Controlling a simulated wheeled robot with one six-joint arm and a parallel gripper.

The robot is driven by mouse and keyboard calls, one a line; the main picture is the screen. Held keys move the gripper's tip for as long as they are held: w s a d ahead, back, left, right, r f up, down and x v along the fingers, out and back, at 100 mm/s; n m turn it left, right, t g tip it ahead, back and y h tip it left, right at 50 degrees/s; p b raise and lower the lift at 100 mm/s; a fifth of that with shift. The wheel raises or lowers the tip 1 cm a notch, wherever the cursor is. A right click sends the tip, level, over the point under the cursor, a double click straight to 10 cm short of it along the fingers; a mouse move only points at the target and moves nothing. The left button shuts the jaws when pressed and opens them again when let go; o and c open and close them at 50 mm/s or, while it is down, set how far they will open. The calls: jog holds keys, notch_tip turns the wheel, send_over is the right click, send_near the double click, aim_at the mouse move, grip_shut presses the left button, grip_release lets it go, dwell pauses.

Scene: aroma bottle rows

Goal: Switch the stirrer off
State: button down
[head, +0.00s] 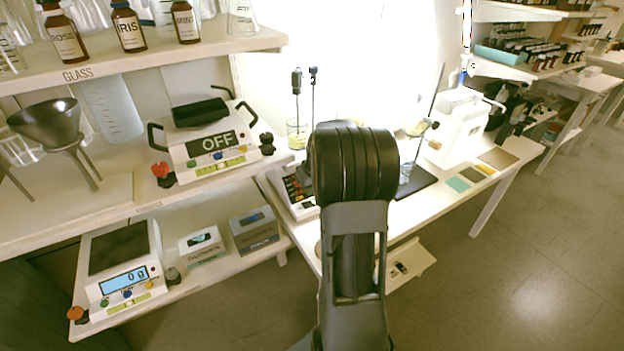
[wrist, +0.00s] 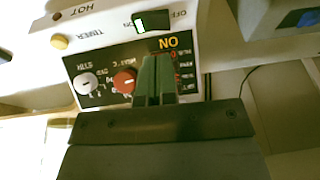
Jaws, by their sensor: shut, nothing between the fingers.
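In the wrist view a white device with a black control panel (wrist: 105,78) appears upside down; it looks like the stirrer. A yellow display (wrist: 168,42) reads ON, inverted. A white rocker switch with a green patch (wrist: 139,22) sits between small ON and OFF labels. A red knob (wrist: 124,80) and a white knob (wrist: 87,84) are on the panel. My gripper (wrist: 158,60) is shut and empty, its tips in front of the panel beside the display; contact is unclear. In the head view my arm hides the gripper and part of the device (head: 296,190).
A yellow button (wrist: 59,42) is on the device's edge near the TIMER label. In the head view, another device reading OFF (head: 211,143) stands on the left shelf above a scale (head: 125,262). A white machine (head: 457,125) stands right on the table.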

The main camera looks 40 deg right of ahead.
aim_at(309, 203)
jog(key=shift+w+a+f, duration=0.1)
jog(key=shift+a+f, duration=0.05)
jog(key=shift+f, duration=1)
jog(key=shift+a+f, duration=0.15)
jog(key=shift+f, duration=1)
jog(key=shift+f, duration=0.1)
jog(key=shift+a+f+b, duration=0.25)
jog(key=shift+f+b, duration=0.25)
jog(key=shift+b, duration=0.45)
jog(key=shift+r, duration=0.2)
jog(key=shift+d, duration=0.2)
jog(key=shift+d+r, duration=0.15)
jog(key=shift+d, duration=0.5)
